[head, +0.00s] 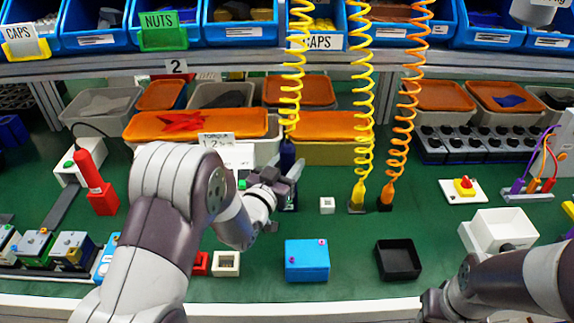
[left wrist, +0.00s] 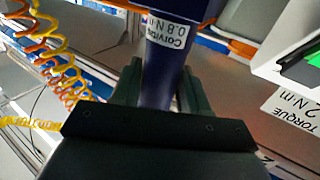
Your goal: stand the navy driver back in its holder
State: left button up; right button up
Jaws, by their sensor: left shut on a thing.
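The navy driver (head: 287,153) hangs upright from a yellow coiled cord in the head view, left of the table's middle. My left gripper (head: 284,183) is shut on it. In the left wrist view the navy driver (left wrist: 166,62), with a white torque label, runs between the two dark fingers of my left gripper (left wrist: 162,92). The driver's lower end and its holder are largely hidden by the gripper; I cannot tell whether the driver touches the holder. My right gripper (head: 432,304) is low at the right, partly cut off, and its jaws are not clear.
A yellow driver (head: 358,194) and an orange driver (head: 387,194) stand upright just to the right. A small white block (head: 327,205), a blue box (head: 307,261) and a black tray (head: 398,260) lie in front. Bins and a torque sign (head: 217,140) stand behind.

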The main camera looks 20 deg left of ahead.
pick_arm(q)
jog(key=o, duration=0.8)
jog(key=shift+c, duration=0.2)
jog(key=v, duration=1.2)
jog(key=shift+s, duration=0.4)
jog(key=shift+a+f, duration=0.1)
